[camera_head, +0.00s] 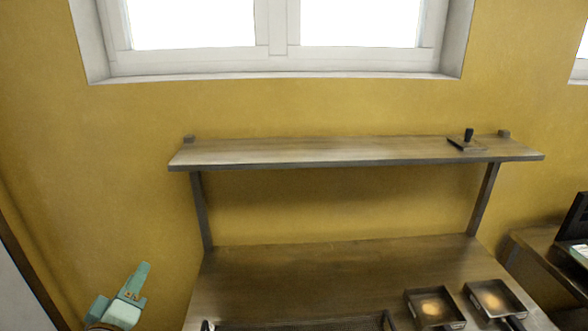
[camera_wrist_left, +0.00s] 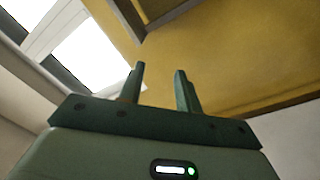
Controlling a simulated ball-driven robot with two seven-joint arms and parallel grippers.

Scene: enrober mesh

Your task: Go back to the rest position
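My left gripper (camera_head: 140,272) is raised at the lower left of the head view, to the left of the wooden workbench (camera_head: 290,275) and in front of the yellow wall. In the left wrist view the two fingers of the left gripper (camera_wrist_left: 160,72) stand apart with nothing between them. Neither finger touches anything there. My right gripper is in neither view.
A wooden shelf (camera_head: 330,151) on posts spans the back of the bench, with a flat black-handled tool (camera_head: 467,142) on it. A dark mesh rack (camera_head: 305,325) and two square trays, one left (camera_head: 412,296) and one right (camera_head: 518,298), are at the front. The bench's back left is clear.

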